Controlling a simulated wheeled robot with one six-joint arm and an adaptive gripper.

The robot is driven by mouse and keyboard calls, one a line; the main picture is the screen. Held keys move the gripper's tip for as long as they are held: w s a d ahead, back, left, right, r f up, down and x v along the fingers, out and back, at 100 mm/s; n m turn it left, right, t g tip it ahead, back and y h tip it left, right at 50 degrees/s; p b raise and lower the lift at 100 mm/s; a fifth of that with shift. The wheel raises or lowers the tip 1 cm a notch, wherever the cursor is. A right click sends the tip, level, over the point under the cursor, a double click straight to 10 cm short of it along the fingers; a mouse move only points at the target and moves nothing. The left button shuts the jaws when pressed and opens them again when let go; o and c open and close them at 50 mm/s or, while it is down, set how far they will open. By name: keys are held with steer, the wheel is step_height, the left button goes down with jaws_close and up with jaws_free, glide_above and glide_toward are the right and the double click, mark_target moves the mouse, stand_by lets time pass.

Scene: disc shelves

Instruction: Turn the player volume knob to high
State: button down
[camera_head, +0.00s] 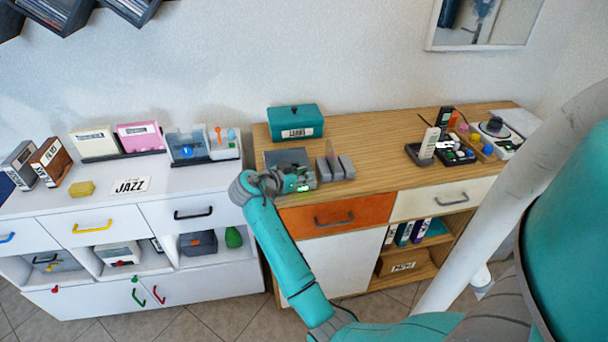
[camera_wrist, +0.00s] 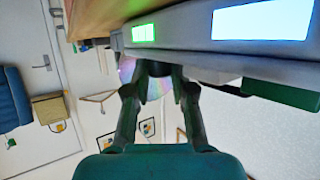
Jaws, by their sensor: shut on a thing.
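The grey player (camera_head: 287,157) sits on the wooden cabinet top near its left front edge, with a small green lit display at its front. In the wrist view the player's front (camera_wrist: 180,35) runs across the top, with a green display at left and a pale bright panel at right. My gripper (camera_head: 291,183) is at the player's front and hides part of it. In the wrist view the gripper's fingers (camera_wrist: 157,88) are closed around a dark round knob (camera_wrist: 154,67) below the green display. The knob's pointer and setting are hidden.
Grey upright holders (camera_head: 337,168) stand right of the player, and a teal box (camera_head: 295,122) stands behind it. An orange drawer (camera_head: 338,216) is below. A white cabinet (camera_head: 100,205) with media boxes stands left. The wooden top between the holders and the right-hand items is clear.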

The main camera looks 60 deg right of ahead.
steer(key=shift+f, duration=0.1)
stand_by(0.3)
steer(key=c, duration=1)
jaws_free()
